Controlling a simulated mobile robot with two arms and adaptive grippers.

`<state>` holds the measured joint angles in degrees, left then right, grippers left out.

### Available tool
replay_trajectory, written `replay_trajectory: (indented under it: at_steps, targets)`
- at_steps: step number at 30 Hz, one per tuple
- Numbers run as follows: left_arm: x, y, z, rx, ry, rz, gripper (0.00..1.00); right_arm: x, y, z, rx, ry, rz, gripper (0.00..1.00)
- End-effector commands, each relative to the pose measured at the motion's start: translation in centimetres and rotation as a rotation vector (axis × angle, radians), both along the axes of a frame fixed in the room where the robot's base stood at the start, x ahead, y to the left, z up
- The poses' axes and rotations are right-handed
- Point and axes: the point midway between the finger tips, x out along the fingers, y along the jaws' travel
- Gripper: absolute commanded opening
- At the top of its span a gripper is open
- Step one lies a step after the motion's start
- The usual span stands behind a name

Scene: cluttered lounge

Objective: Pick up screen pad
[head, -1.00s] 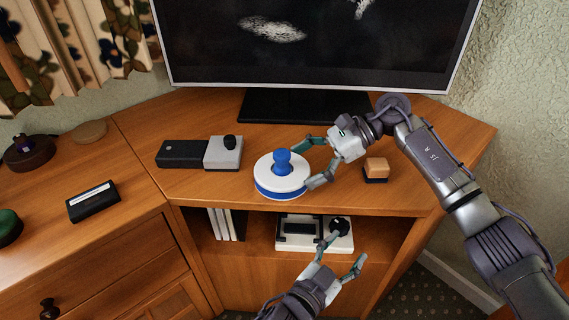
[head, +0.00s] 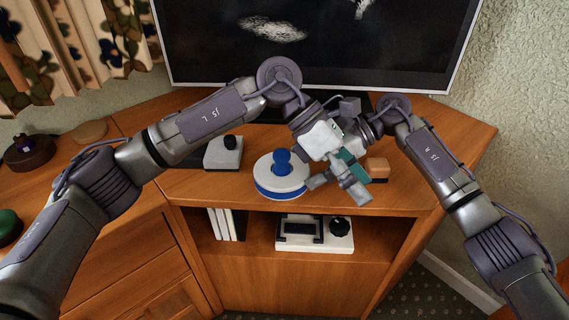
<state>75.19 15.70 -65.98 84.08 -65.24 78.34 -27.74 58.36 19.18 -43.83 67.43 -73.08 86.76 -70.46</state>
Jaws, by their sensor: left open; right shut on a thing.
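The screen pad (head: 281,188) appears to be the round white disc with a blue band and a blue knob on top. It sits upright on the wooden stand, below the screen (head: 300,45). My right gripper (head: 307,168) is shut on it from the right side. One grey finger shows at the disc's right edge; the rest of that gripper is mostly hidden behind my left gripper. My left gripper (head: 352,182) is open and empty, in front of my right gripper and right of the pad, with its fingers pointing down.
A grey box with a black knob (head: 223,154) stands left of the pad. A wooden block (head: 377,168) is close to the right of my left gripper. A white device with a black dial (head: 314,243) and white books (head: 224,223) are on the shelf below.

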Motion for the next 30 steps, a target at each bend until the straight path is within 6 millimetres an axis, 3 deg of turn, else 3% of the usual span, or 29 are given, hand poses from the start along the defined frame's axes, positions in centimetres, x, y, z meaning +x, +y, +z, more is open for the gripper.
replay_trajectory:
  at_steps: [1,6,9,12,16,24,30]
  targets:
    - [2.1,2.1,1.0,0.097,-0.099,-0.004,0.62,-0.1,0.0,-0.4,-0.006,0.004,0.002,0.76]
    - [6.8,9.0,4.7,0.393,-0.318,-0.003,0.62,-0.1,0.0,-0.4,-0.006,0.004,0.002,0.76]
    - [8.4,12.1,6.9,0.513,-0.386,0.014,0.62,-0.1,0.0,-0.4,-0.007,0.003,0.002,0.76]
    - [9.1,13.9,8.3,0.584,-0.421,0.025,0.62,-0.1,0.0,-0.5,-0.006,0.004,0.002,0.76]
    - [9.4,14.7,8.0,0.619,-0.433,0.031,0.62,-0.1,0.0,-0.5,-0.007,0.004,0.002,0.76]
    - [9.3,14.0,3.5,0.619,-0.432,0.031,0.62,-0.1,0.0,-0.4,-0.007,0.005,0.003,0.76]
    - [9.3,13.8,2.2,0.618,-0.433,0.033,0.62,-0.1,0.0,-0.5,-0.007,0.005,0.003,0.76]
